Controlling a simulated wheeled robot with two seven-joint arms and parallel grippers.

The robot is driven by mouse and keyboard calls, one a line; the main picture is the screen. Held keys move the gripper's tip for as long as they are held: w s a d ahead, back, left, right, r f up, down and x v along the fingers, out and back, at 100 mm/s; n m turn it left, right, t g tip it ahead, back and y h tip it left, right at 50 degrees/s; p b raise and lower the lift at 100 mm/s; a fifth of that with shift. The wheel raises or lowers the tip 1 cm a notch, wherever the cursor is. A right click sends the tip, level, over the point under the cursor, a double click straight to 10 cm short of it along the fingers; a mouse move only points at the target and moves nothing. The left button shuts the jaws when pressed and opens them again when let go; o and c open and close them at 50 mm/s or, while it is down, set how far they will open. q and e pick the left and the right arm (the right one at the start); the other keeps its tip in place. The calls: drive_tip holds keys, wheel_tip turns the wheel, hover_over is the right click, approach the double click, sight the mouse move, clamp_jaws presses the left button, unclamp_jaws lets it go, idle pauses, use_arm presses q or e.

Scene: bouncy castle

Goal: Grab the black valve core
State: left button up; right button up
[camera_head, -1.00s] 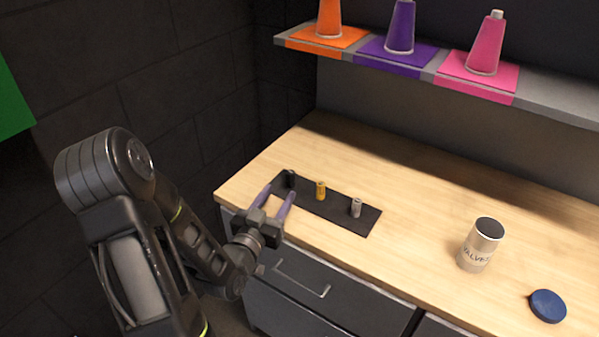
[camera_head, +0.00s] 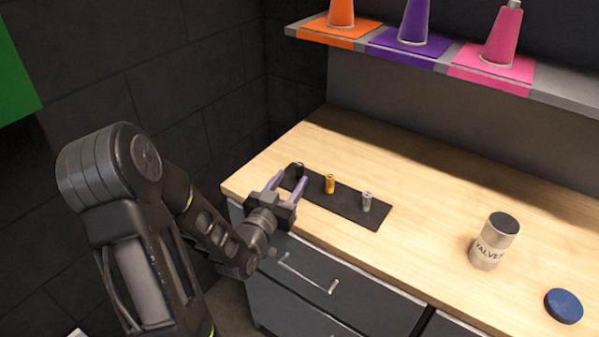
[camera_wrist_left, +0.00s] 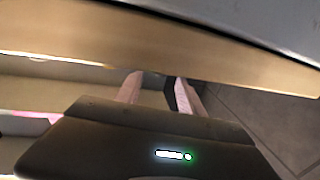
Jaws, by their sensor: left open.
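The black valve core (camera_head: 297,168) stands at the left end of a dark mat (camera_head: 345,211) on the wooden counter, partly hard to see against it. A gold valve core (camera_head: 329,184) and a silver one (camera_head: 367,201) stand on the same mat. My left gripper (camera_head: 289,180) is open at the counter's front edge, its purple fingers pointing toward the black core. The black core appears just beyond the fingertips; contact cannot be told. In the left wrist view the fingers (camera_wrist_left: 160,88) are apart, with a dark shape between them that I cannot identify. My right gripper is not in view.
A silver can marked VALVES (camera_head: 492,243) and a blue lid (camera_head: 563,306) are on the counter at right. A shelf (camera_head: 567,99) with orange, purple and pink cones hangs behind. Drawers (camera_head: 330,297) are below the counter edge. The counter behind the mat is clear.

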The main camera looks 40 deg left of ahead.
sight(298, 169)
use_arm(q)
drive_tip(key=p+x, duration=0.1)
drive_tip(key=x, duration=0.3)
drive_tip(key=shift+w+a+r, duration=0.1)
drive_tip(key=shift+w, duration=0.25)
drive_tip(key=shift+c, duration=0.4)
clamp_jaws()
